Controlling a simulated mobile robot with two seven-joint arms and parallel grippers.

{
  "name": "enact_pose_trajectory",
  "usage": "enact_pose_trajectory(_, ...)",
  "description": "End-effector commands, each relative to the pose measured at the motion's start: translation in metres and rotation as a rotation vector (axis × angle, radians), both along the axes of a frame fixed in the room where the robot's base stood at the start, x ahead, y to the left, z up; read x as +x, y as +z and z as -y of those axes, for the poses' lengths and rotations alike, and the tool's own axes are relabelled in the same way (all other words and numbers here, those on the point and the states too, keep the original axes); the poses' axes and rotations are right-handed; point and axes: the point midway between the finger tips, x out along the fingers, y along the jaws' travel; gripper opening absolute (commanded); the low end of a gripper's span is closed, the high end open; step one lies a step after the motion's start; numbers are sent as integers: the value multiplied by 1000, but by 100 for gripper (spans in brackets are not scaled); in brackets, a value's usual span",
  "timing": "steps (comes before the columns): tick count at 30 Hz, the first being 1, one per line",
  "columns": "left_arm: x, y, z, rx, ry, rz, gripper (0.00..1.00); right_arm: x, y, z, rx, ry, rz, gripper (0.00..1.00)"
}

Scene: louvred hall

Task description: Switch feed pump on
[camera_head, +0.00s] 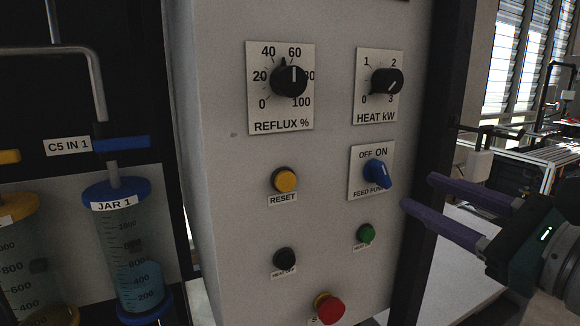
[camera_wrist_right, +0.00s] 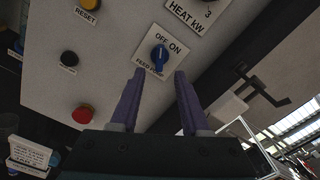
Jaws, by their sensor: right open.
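The blue feed pump knob (camera_head: 377,174) sits on a white plate (camera_head: 357,188) marked OFF and ON, on the pale panel. Its pointer appears turned toward OFF. The knob also shows in the right wrist view (camera_wrist_right: 159,55), just beyond the fingertips and between their lines. My right gripper (camera_head: 418,193) is open and empty, with two purple fingers pointing at the knob from the right. In the wrist view the fingers (camera_wrist_right: 159,72) stand apart on either side of the knob's line, and a gap to the knob seems to remain. My left gripper is not in view.
Above are the black reflux knob (camera_head: 289,81) and heat knob (camera_head: 387,81). The yellow reset button (camera_head: 285,180), green button (camera_head: 366,233), black button (camera_head: 284,258) and red button (camera_head: 329,308) are nearby. Jar 1 (camera_head: 128,250) stands at left. The panel's dark right edge is near my gripper.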

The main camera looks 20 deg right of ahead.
Motion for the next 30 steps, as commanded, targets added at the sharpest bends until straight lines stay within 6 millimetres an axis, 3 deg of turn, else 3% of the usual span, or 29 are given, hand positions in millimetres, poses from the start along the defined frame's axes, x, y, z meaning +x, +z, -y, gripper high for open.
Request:
enact_pose_trajectory(14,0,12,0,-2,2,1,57,68,1,-5,4,-1,2,46)
enact_pose_trajectory(22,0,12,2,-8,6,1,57,69,0,-5,3,-1,-1,46)
enact_pose_trajectory(30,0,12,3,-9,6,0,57,69,0,-5,3,-1,-1,18)
